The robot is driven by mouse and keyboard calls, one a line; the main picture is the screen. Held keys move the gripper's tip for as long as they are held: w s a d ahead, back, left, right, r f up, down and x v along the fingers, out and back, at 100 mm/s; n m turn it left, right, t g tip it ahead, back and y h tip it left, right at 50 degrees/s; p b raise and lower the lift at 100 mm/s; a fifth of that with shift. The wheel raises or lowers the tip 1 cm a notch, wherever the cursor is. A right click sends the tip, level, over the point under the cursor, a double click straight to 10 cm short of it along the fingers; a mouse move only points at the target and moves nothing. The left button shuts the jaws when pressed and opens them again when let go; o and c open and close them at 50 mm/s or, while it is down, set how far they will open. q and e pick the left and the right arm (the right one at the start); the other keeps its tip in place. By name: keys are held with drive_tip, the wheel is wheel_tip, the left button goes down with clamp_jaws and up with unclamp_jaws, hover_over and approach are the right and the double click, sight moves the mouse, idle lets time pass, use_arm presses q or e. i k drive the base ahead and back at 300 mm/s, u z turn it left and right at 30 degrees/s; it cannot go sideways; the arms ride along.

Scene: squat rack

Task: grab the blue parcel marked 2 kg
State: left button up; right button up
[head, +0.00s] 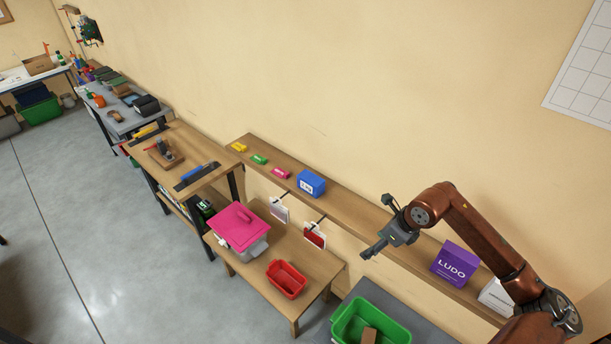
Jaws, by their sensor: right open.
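A small blue parcel (312,181) with a white label sits on the long wooden wall shelf (345,205), left of the middle of its length. The label's print is too small to read. My right gripper (378,227) is open and empty, to the right of the parcel and apart from it, over the shelf's front side. My left gripper is not in view.
Yellow, green and pink small items (259,159) lie on the shelf left of the parcel. A purple LUDO box (455,262) and a white box (496,296) stand to the right. Below are a pink-lidded bin (238,226), red bin (287,279) and green bin (350,321).

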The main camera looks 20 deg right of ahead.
sight(314, 185)
drive_tip(key=i, duration=1.55)
